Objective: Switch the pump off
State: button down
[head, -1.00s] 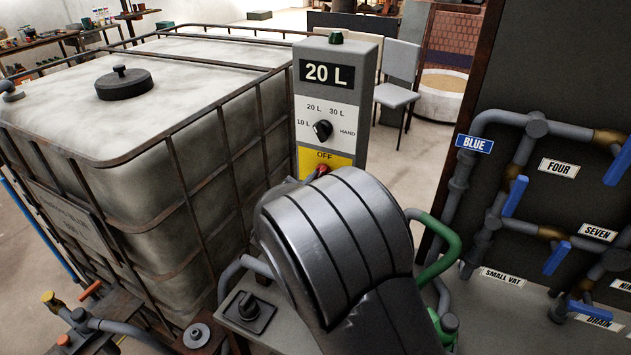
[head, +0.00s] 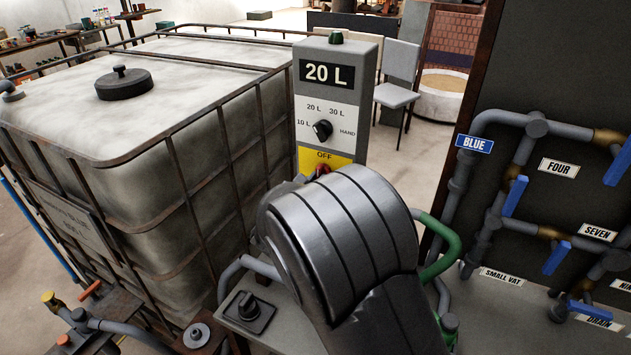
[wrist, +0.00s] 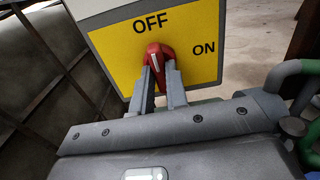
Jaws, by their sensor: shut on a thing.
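A red switch knob (wrist: 155,57) sits on a yellow plate (wrist: 203,45) marked OFF at the top and ON at the right. The white line on the knob points up, towards OFF. My gripper (wrist: 160,72) is shut on the knob, with one finger on each side of it. In the head view the yellow plate (head: 308,158) is on the lower front of a grey control box (head: 367,75). Only a bit of the red knob (head: 323,170) shows there. My arm hides most of the gripper and the lower part of the box.
The box has a 20 L display (head: 327,73) and a black selector dial (head: 323,130). A caged white tank (head: 190,75) stands at the left. A green pipe (head: 440,250) and a dark panel with blue-handled valves (head: 515,196) are at the right.

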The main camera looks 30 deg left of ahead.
jog(key=c, duration=1.4)
grip_release()
jog(key=shift+c, duration=0.2)
jog(key=shift+s, duration=0.1)
jog(key=s, duration=1)
jog(key=shift+s, duration=0.3)
